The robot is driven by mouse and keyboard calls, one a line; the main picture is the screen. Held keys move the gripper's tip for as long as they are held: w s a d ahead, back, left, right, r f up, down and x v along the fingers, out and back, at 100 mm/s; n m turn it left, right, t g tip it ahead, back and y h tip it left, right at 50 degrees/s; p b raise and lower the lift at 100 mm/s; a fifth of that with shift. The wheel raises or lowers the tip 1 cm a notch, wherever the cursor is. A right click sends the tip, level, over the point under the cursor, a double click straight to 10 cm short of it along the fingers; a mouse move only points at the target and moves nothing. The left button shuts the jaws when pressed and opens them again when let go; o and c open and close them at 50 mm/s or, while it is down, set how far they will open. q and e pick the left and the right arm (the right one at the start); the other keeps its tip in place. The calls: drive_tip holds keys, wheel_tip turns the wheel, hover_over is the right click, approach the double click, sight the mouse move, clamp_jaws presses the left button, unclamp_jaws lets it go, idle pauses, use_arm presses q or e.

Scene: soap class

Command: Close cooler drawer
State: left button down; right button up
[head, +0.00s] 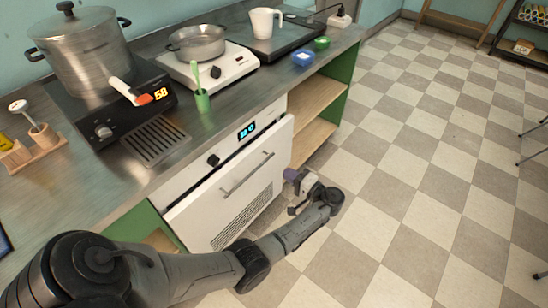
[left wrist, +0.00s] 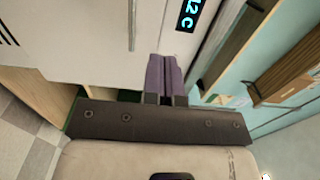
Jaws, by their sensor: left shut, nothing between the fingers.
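The cooler drawer (head: 228,192) is a white front panel with a bar handle and a vent grille, under the steel counter. Its top edge stands out from the cooler body (head: 215,160), with a dark gap between them, so it is partly open. My left gripper (head: 291,175) is beside the drawer's right edge, low near the floor. In the left wrist view its purple fingers (left wrist: 165,75) are shut and empty, pointing at the white cooler surface. I cannot tell whether the fingertips touch it. My right gripper is not in view.
Open wooden shelves (head: 315,95) stand right of the cooler.

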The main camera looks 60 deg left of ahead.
use_arm(q)
drive_tip(key=s+a, duration=0.2)
drive_tip(key=b, duration=0.2)
approach(252, 154)
drive_tip(key=a, duration=0.2)
drive_tip(key=x, duration=0.2)
drive_tip(key=b+x, duration=0.1)
drive_tip(key=shift+s+a, duration=0.25)
drive_tip(key=shift+s, duration=0.2)
drive_tip(key=shift+x, duration=0.85)
drive_tip(key=shift+a, duration=0.15)
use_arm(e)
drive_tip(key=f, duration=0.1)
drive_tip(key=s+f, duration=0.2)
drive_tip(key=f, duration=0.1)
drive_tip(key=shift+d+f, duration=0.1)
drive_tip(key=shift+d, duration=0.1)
use_arm(q)
drive_tip(key=shift+w+b, duration=0.1)
drive_tip(key=shift+b, duration=0.2)
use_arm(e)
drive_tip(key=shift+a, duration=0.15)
